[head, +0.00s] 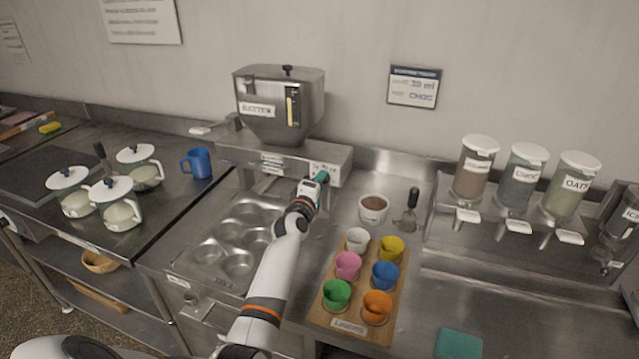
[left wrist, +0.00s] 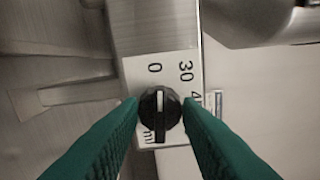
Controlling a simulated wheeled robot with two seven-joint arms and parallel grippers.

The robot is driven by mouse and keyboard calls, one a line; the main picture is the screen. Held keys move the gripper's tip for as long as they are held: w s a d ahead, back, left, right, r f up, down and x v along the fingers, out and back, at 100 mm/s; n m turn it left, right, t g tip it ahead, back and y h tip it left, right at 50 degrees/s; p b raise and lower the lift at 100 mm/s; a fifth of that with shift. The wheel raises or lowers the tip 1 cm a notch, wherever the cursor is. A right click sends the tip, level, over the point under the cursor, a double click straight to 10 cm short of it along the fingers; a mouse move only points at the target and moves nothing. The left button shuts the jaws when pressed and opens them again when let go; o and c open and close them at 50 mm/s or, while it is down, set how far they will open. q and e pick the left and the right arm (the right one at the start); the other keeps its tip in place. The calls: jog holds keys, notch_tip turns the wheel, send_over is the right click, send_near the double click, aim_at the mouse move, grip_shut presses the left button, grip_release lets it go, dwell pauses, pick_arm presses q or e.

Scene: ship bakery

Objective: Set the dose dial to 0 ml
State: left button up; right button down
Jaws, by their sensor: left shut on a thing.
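The dose dial (left wrist: 160,118) is a round black knob with a white pointer line on a white label plate (left wrist: 165,65). The label shows 0, 30, part of a 4 and "ml". The pointer line points up in the left wrist view, close to the 0 and left of the 30. My left gripper (head: 319,181) is shut on the dial, one green finger on each side. In the head view it is at the front right of the metal dispenser (head: 282,100) and hides the dial. My right gripper is not in view.
A muffin tin (head: 240,235) lies below the dispenser. A board (head: 350,325) with several coloured cups is at right, a bowl (head: 373,208) behind it. A wall sign (head: 414,87) reads what looks like "30 ml". A blue mug (head: 197,163) stands left.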

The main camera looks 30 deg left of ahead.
pick_arm(q)
jog(key=shift+n, duration=0.7)
jog(key=o, duration=1)
jog(key=v, duration=1.2)
jog(key=shift+f+b, duration=0.1)
jog(key=shift+b, duration=0.2)
